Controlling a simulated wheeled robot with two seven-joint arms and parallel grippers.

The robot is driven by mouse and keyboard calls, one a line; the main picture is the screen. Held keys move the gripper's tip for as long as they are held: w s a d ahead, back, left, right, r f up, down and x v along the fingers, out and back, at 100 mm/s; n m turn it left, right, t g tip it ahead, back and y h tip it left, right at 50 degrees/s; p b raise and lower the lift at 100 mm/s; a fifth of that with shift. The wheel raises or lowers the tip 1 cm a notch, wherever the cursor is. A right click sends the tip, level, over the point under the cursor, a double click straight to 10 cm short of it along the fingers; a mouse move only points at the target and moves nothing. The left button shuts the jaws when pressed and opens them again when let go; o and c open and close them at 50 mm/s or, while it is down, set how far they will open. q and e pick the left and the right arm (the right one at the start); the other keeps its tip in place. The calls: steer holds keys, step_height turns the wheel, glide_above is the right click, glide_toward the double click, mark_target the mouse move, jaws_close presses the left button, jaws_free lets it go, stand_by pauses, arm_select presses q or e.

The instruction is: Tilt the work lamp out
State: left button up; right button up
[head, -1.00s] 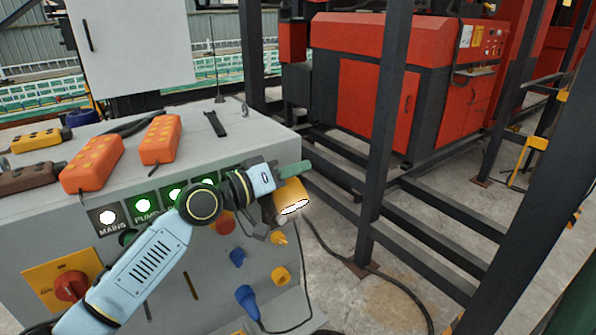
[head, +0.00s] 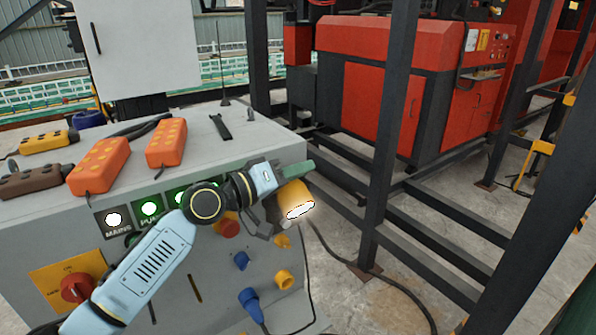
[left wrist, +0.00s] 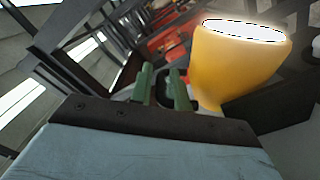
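The work lamp (head: 293,193) is a yellow cone-shaped head with a bright white face. It sits at the right front edge of the grey control cabinet (head: 262,142), its face pointing down and to the right. In the left wrist view the lamp (left wrist: 238,65) fills the upper right, beside the fingers. My left gripper (left wrist: 163,88) has green fingers close together, with a dark loop, seemingly the lamp's handle, between them. In the head view my left gripper (head: 297,168) is right at the lamp's upper edge. The exact finger contact is partly hidden. My right gripper is out of view.
Orange pendant boxes (head: 100,165) and a black tool (head: 221,127) lie on the cabinet top. Blue and yellow sockets (head: 284,279) and a red knob (head: 77,288) are on its front. Dark steel posts (head: 392,140) and a red machine (head: 375,90) stand right and behind. A cable hangs below the lamp.

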arm_select(q)
steer(key=b+v, duration=0.2)
steer(key=v, duration=1.1)
steer(key=shift+s+a, duration=0.15)
